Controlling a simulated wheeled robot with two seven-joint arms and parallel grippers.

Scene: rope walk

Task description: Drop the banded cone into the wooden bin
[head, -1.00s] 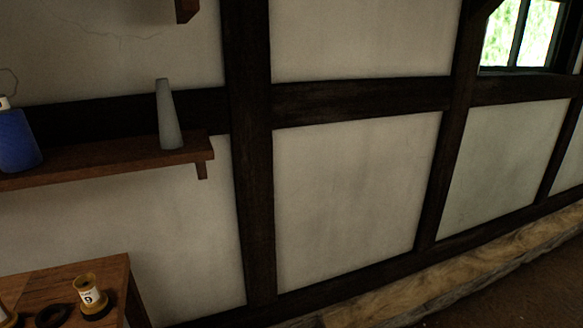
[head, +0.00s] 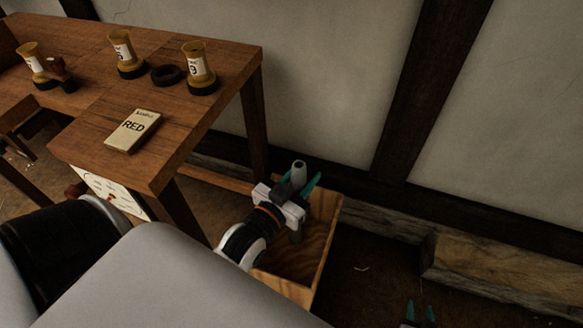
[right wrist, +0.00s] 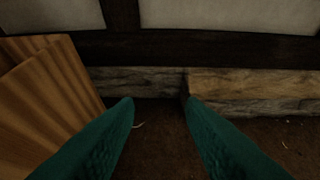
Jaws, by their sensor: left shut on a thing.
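My left gripper (head: 301,180) is shut on a small grey round-topped piece with a dark hole in its end, the banded cone (head: 298,168). Its bands cannot be made out, and its lower part is hidden by the gripper. The gripper holds it over the open wooden bin (head: 322,252), which stands on the floor beside the table. My right gripper (head: 420,312) is at the bottom edge of the head view, to the right of the bin. In the right wrist view its teal fingers (right wrist: 158,102) are apart with nothing between them.
The bin's wall (right wrist: 50,95) stands left of my right gripper. A stone sill (head: 480,268) runs along the wall.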

